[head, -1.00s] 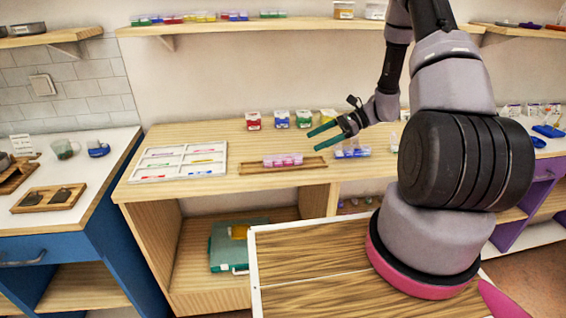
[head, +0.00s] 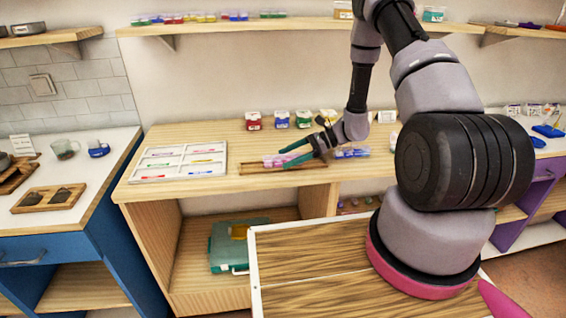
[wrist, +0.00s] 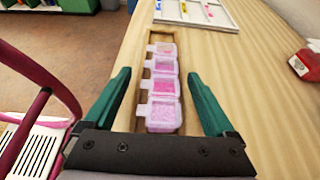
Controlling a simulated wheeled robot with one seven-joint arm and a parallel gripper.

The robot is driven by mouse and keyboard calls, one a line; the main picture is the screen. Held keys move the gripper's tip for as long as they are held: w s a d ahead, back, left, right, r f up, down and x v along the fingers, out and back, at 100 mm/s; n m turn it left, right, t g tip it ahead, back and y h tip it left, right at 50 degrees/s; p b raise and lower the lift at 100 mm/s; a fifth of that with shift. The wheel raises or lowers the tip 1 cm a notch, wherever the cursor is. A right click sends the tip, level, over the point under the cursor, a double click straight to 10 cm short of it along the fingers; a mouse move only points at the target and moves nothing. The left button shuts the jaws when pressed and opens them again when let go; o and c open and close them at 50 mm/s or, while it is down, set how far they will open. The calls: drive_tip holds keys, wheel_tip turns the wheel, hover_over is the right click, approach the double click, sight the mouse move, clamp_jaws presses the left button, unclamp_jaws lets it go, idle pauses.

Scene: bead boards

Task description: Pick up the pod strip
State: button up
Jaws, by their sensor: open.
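The pod strip is a row of joined clear boxes with pink and lilac beads. In the wrist view the pod strip (wrist: 163,88) runs lengthwise between the two green fingers of my gripper (wrist: 162,95), which is open with a gap on both sides. The strip sits in a narrow wooden tray (wrist: 158,37). In the head view my gripper (head: 296,152) is over the tray (head: 258,168) and partly hides the strip (head: 272,161). I cannot tell the exact height of the fingers above the tray.
A white sorting tray (head: 180,159) lies to the left on the wooden bench (head: 225,186). Small bead jars, among them a red one (head: 253,121), stand behind. Another strip of blue and purple boxes (head: 352,152) is to the right. The bench front edge is close.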

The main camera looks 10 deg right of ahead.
drive_tip(key=shift+a, duration=0.1)
drive_tip(key=shift+c, duration=0.3)
clamp_jaws()
